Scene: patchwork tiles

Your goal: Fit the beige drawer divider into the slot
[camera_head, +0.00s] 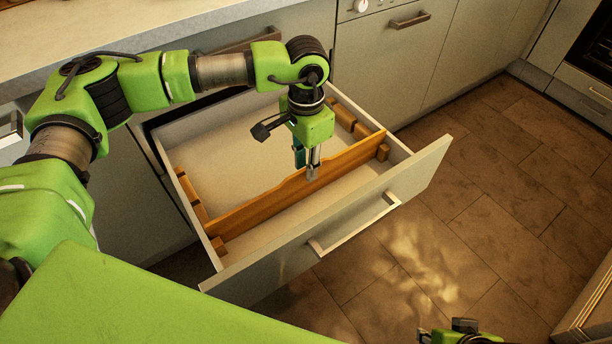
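The drawer divider (262,207) is a long orange-brown wooden board with a wavy top edge. It stands on edge across the open drawer (222,137). Its left end lies between wooden blocks on the left wall (190,195), and its right end is by the blocks on the right wall (382,152). I cannot tell if it is fully down. My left gripper (307,168) points down at the divider's middle. One finger overlaps its near face, the other is behind; whether they press on it is unclear. My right gripper (460,335) barely shows at the bottom edge.
The drawer front (330,225) with its bar handle (355,225) stands out over the brown tiled floor (500,200). A pale countertop (130,22) and cabinets (395,75) are behind. The drawer floor is bare on both sides of the divider.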

